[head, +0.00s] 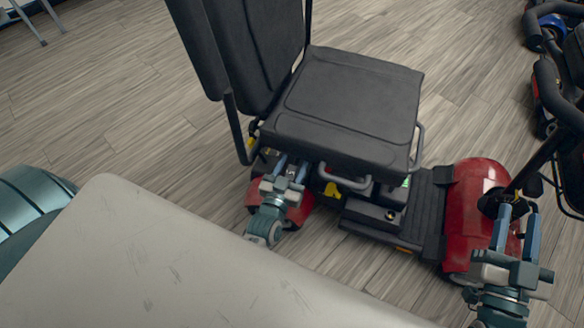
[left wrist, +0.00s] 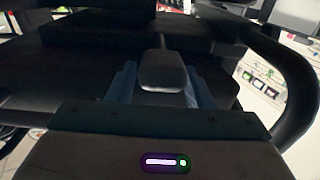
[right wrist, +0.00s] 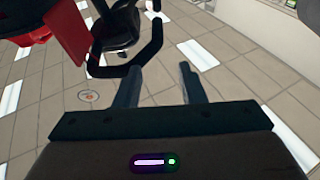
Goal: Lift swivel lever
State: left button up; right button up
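The swivel lever (left wrist: 165,70) shows in the left wrist view as a grey, rounded paddle under the dark seat. In the head view I cannot make it out beneath the seat edge. My left gripper (head: 291,164) reaches under the near side of the black scooter seat (head: 350,95). Its two fingers stand either side of the lever's paddle and look open; whether they touch it I cannot tell. My right gripper (head: 518,210) is beside the scooter's red front (head: 470,200), near the steering column. In the right wrist view its fingers (right wrist: 160,85) are apart with nothing between them.
The black backrest (head: 255,45) rises at the seat's left. A grey bent bar (head: 345,184) and a yellow part (head: 332,189) are close right of my left gripper. Other scooters (head: 555,25) stand at the upper right. Wood-look floor (head: 110,90) is open behind.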

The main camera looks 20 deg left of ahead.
pick_arm(q)
jog(key=shift+o, duration=0.5)
jog(key=shift+f, duration=0.15)
jog(key=shift+s, duration=0.15)
jog(key=shift+s+f, duration=0.1)
jog(key=shift+s, duration=0.25)
jog(key=s+p, duration=0.1)
jog(key=s, duration=0.9)
jog(key=shift+d, duration=0.4)
pick_arm(e)
notch_tip(320, 180, down, 7)
jog(key=s+g, duration=0.1)
jog(key=g, duration=0.3)
jog(key=shift+a, duration=0.25)
jog(key=shift+s, duration=0.1)
